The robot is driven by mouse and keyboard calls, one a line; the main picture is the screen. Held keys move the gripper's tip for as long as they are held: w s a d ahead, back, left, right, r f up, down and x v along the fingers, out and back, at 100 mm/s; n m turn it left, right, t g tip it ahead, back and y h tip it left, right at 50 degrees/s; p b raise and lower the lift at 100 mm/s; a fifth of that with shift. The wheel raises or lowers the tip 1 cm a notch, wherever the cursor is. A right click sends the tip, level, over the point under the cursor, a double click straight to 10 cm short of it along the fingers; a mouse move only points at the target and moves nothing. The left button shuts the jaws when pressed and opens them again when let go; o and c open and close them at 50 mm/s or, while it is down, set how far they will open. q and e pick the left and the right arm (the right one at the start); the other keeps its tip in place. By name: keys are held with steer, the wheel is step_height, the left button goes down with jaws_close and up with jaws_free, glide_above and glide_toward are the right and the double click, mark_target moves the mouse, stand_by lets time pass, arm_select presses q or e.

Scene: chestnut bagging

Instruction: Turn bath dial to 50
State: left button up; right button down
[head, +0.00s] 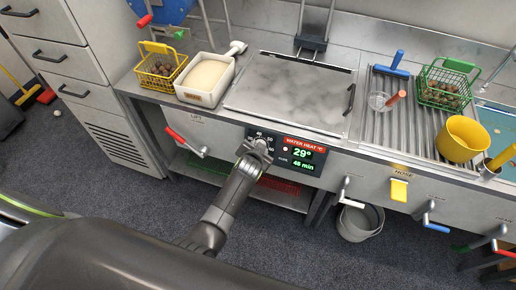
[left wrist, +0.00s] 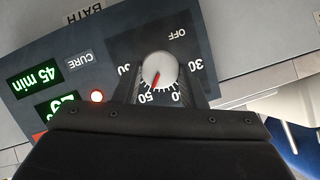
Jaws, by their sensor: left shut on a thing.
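The bath dial (left wrist: 160,68) is a round pale knob with a red pointer on the dark control panel. In the left wrist view the picture is upside down, and the pointer aims at about the 50 mark. My left gripper (head: 258,148) is shut on the dial, with a finger on either side of it (left wrist: 161,88). In the head view the gripper hides most of the dial. The green display (head: 303,158) beside it reads 29° and about 45 min. My right gripper is in neither view.
A red-handled lever (head: 185,141) is left of the panel. A grey lid (head: 292,92) covers the bath above. Yellow (head: 160,68) and green (head: 446,88) baskets and a yellow cup (head: 461,139) stand on the counter. A bucket (head: 360,222) is on the floor.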

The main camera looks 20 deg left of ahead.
arm_select(q)
steer(key=shift+s+f, duration=0.1)
stand_by(0.3)
steer(key=o, duration=1)
